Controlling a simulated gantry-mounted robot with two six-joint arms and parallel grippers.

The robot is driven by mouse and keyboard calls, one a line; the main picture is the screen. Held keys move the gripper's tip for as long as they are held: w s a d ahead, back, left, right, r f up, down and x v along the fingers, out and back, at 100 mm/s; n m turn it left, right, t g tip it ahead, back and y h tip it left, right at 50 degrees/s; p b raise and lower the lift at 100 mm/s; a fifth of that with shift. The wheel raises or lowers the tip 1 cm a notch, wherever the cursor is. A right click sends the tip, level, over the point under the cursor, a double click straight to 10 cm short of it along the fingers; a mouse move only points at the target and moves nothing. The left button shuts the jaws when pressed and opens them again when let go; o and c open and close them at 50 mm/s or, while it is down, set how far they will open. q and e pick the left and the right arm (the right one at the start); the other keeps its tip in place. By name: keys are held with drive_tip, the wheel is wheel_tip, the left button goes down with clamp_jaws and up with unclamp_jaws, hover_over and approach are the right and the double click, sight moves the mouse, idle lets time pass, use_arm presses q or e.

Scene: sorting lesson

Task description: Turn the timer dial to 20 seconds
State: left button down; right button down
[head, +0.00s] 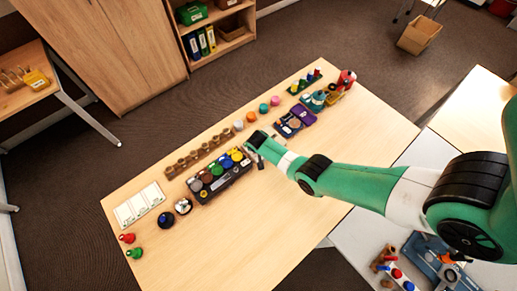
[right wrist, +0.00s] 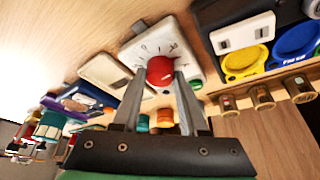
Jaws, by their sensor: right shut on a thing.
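The timer is a white plate (right wrist: 190,35) with dark scale marks and a red dial (right wrist: 161,71), seen close in the right wrist view. My right gripper (right wrist: 160,80) has one finger on each side of the red dial and is shut on it. The marks are partly readable, but I cannot tell which one the dial points to. In the head view my right arm reaches in from the right, with its gripper (head: 256,154) beside the dark tray; the timer is hidden there. My left gripper is in neither view.
A dark tray of coloured discs (head: 205,194) stands just left of my right gripper. A wooden rack of cups (head: 193,153) lies behind it. Several coloured pots (head: 251,116) and a blue and purple box (head: 289,126) stand farther back. The front tabletop (head: 235,245) is clear.

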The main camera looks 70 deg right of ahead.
drive_tip(key=shift+m+g, duration=0.4)
drive_tip(key=shift+m, duration=0.5)
drive_tip(key=shift+w+f+m+g+b, duration=0.15)
drive_tip(key=shift+m+g+b, duration=0.25)
drive_tip(key=shift+m, duration=0.5)
drive_tip(key=m+b, duration=0.2)
drive_tip(key=shift+f+m+g, duration=0.1)
drive_tip(key=shift+m+g, duration=0.2)
drive_tip(key=shift+g, duration=0.1)
drive_tip(key=shift+m+b, duration=0.5)
drive_tip(key=shift+b, duration=0.15)
drive_tip(key=shift+r, duration=0.2)
drive_tip(key=shift+c, duration=2.2)
unclamp_jaws()
drive_tip(key=shift+a, duration=0.1)
drive_tip(key=shift+r, duration=0.15)
